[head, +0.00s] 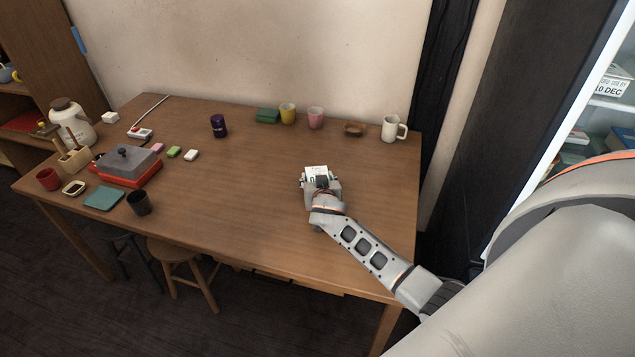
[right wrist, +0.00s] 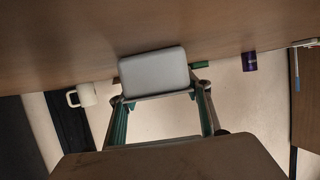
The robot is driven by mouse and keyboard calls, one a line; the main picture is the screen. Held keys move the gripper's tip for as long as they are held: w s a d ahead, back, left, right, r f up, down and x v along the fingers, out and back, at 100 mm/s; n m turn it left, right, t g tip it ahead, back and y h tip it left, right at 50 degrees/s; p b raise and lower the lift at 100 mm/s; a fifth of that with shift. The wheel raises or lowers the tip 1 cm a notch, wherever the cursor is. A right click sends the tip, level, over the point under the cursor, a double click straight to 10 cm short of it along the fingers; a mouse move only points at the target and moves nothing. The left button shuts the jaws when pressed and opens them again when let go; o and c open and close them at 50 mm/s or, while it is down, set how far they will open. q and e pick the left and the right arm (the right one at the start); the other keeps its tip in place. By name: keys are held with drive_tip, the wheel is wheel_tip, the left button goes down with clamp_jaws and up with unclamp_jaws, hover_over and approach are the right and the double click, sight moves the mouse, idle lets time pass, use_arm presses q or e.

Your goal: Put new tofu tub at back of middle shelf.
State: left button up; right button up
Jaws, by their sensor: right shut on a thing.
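A small pale tub (head: 316,170) with a printed top is at the right-middle of the wooden table. My right gripper (head: 320,182) is shut on it. In the right wrist view the tub (right wrist: 155,73) shows as a plain grey-white block between the fingertips (right wrist: 158,95). I cannot tell whether it touches the table. At the right edge of the head view is a lit shelf unit (head: 608,104), partly cut off by the frame and my arm. A white label reading "10 DEC" (head: 611,86) shows there, with several items below. My left gripper is out of view.
The wooden table (head: 240,200) is clear around the tub. A white mug (head: 393,129), brown bowl (head: 354,129), pink cup (head: 315,118), yellow cup (head: 288,114) and purple jar (head: 218,126) stand toward the back. A dark panel (head: 520,100) stands between table and shelves.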

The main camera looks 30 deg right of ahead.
drive_tip(key=shift+r, duration=0.2)
wheel_tip(320, 180, up, 20)
drive_tip(key=p, duration=0.3)
drive_tip(key=shift+p, duration=0.3)
